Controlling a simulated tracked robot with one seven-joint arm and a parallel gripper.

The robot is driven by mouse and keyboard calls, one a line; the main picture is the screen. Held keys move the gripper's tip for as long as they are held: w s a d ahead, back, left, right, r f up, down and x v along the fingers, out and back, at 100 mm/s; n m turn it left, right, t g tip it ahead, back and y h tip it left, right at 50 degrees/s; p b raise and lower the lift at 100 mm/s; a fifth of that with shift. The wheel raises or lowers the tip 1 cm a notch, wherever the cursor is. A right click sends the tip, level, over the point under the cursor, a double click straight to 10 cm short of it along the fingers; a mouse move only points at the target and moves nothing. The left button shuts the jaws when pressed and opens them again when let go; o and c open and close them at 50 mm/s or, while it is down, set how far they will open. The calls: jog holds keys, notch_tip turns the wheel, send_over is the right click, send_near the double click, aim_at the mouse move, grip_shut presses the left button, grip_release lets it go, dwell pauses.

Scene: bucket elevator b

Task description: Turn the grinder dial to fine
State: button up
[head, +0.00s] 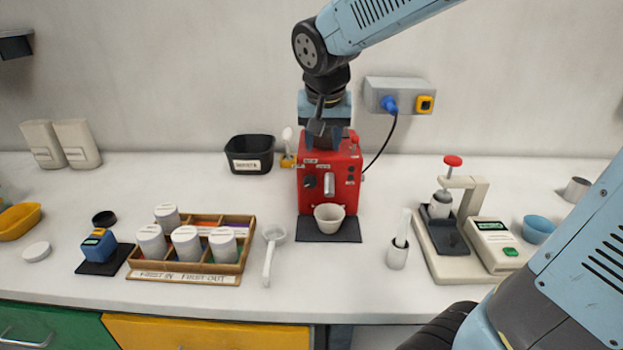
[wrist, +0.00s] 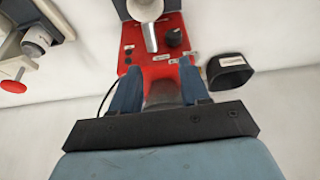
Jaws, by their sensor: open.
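A red machine (head: 343,172), which looks like the grinder, stands on a dark mat at the back middle of the counter. A dark round dial (head: 309,181) is on its front, left of a metal spout (head: 329,184). The dial also shows in the wrist view (wrist: 174,37); its setting is too small to read. My gripper (head: 320,128) is above the machine's top, pointing down. In the wrist view its two blue fingers (wrist: 158,88) are apart, with the red top between and beyond them. Nothing is held, and the dial is clear of the fingers.
A white cup (head: 329,217) stands under the spout. A black bin (head: 249,154) is at the left, with a yellow-based item between. A wall socket (head: 400,97) with a cable is behind right. A compartment tray (head: 190,245) is front left, a press and scale (head: 465,225) right.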

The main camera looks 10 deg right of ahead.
aim_at(310, 179)
jog(key=x, duration=0.5)
jog(key=a+x, duration=0.1)
jog(key=x, duration=0.4)
jog(key=w+a+x, duration=0.1)
jog(key=x, duration=0.4)
jog(key=shift+w+a+r, duration=0.1)
jog(key=shift+a, duration=0.15)
